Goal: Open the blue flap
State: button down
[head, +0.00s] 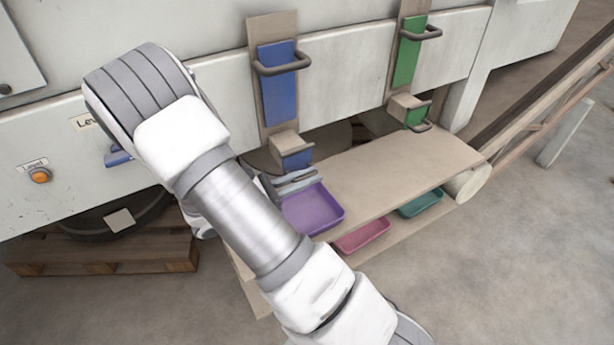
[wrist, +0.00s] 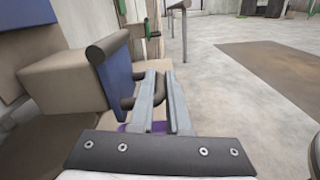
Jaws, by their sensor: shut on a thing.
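The blue flap (head: 297,159) covers the front of a beige spout at the foot of the blue-fronted chute. The wrist view shows the flap (wrist: 114,74) from the side, with a dark bar along its top edge and a dark handle (wrist: 129,103) on its face. My gripper (head: 296,181) is at the flap's lower front in the head view. In the wrist view my gripper (wrist: 160,84) has its long grey fingers at the handle and is shut on it. The fingers hide part of the handle. I cannot tell how far the flap stands off the spout.
A blue slide (head: 277,88) with its own handle is above the flap. A green slide (head: 408,58) and green flap (head: 416,116) are to the right. Pink (head: 362,236) and teal (head: 421,204) trays sit lower.

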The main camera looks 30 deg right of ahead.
jog(key=shift+r+p, duration=0.15)
jog(key=shift+p, duration=0.25)
jog(key=n+p, duration=0.1)
jog(key=p, duration=0.1)
jog(key=s+r+n+p, duration=0.1)
jog(key=n+p, duration=0.1)
jog(key=r+n+p, duration=0.1)
jog(key=p, duration=0.2)
jog(key=shift+s+r, duration=0.2)
jog(key=shift+s, duration=0.15)
notch_tip(320, 180, up, 6)
jog(key=n+p, duration=1.4)
send_over(311, 174)
jog(key=s+a, duration=0.1)
jog(key=shift+s+r, duration=0.15)
jog(key=shift+r, duration=0.05)
jog(key=c, duration=1.2)
grip_release()
jog(key=shift+o, duration=0.2)
